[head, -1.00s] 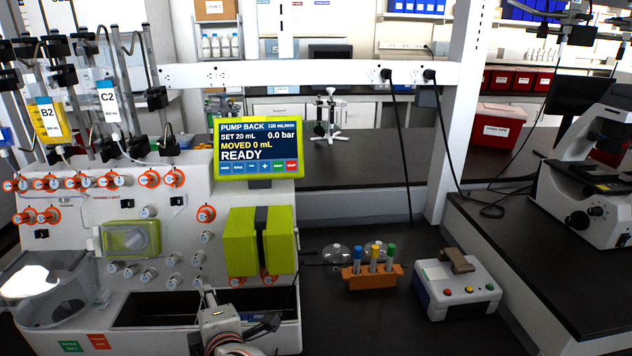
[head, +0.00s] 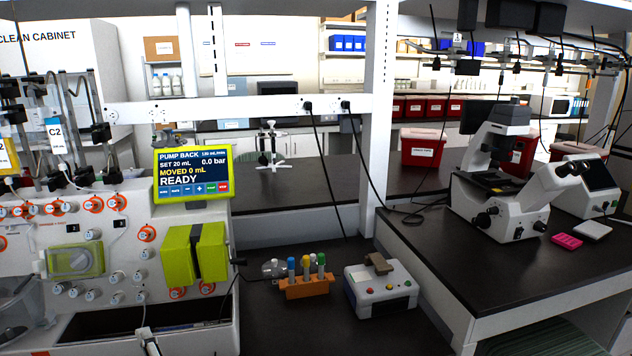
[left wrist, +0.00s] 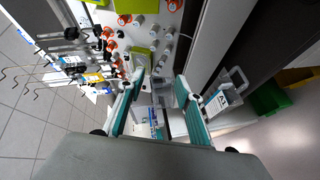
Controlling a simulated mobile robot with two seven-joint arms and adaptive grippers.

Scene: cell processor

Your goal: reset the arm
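My left gripper (left wrist: 158,92) shows in the left wrist view, with its two teal fingers spread apart. Part of the cell processor and a clear vessel with a blue and white label (left wrist: 155,117) show beyond and between the fingers, and I see no clear contact. Neither gripper can be made out in the head view. The cell processor (head: 110,255) stands at the left in the head view. Its screen (head: 192,175) reads PUMP BACK, MOVED 0 mL, READY.
An orange rack (head: 305,287) with capped tubes and a white device with coloured buttons (head: 381,290) stand right of the processor. A microscope (head: 510,190) stands on the right bench. A bag labelled C2 (head: 56,137) hangs at the left. The left wrist view shows tiled floor (left wrist: 30,110).

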